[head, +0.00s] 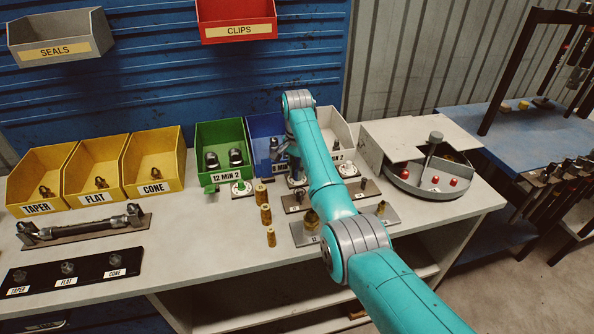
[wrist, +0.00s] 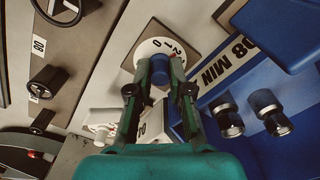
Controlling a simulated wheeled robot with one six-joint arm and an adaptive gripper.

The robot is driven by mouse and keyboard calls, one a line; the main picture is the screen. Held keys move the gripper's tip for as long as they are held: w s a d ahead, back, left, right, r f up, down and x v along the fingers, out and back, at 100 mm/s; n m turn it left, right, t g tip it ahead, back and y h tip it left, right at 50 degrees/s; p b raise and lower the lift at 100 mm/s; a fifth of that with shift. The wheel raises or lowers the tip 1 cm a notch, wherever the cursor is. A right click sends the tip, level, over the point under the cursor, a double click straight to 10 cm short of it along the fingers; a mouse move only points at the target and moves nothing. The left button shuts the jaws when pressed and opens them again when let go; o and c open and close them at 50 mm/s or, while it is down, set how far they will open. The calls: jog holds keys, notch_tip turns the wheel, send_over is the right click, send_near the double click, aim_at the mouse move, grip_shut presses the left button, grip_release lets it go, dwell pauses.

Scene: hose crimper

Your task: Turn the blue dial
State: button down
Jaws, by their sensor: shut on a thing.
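The blue dial (wrist: 159,77) is a small blue knob on a round white scale disc (wrist: 158,46) with black numbers, seen in the middle of the wrist view. My gripper (wrist: 160,66) has one finger on each side of the knob and is shut on it. The fingers hide part of the knob and disc. In the head view my gripper (head: 281,151) is low in front of the blue bin (head: 264,127), and my arm hides most of the dial.
A green bin (head: 219,134), brass fittings (head: 266,213) and a round grey tray (head: 432,192) with red knobs stand nearby.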

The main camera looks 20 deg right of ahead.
jog(key=c, duration=1.1)
grip_release()
notch_tip(320, 180, up, 7)
jog(key=shift+r, duration=0.2)
